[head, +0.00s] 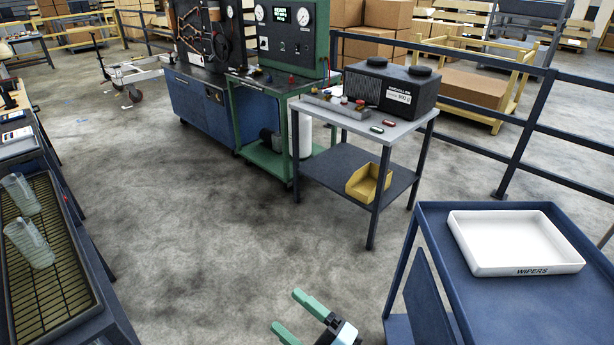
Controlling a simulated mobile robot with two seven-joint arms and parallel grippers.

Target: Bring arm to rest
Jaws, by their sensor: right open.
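My right gripper (307,318) shows at the bottom middle of the head view. Its two green fingers are spread apart and nothing is between them. It is over bare concrete floor, left of the blue trolley (430,237), and appears apart from it. The rest of my right arm is cut off by the bottom edge. My left gripper is not in the view.
A white tray marked WIPERS (530,271) sits on the blue trolley. A grey table (348,122) holds a black box (390,88), with a yellow bin (367,182) on its lower shelf. A grated bench (60,285) with clear jars stands at left. Middle floor is free.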

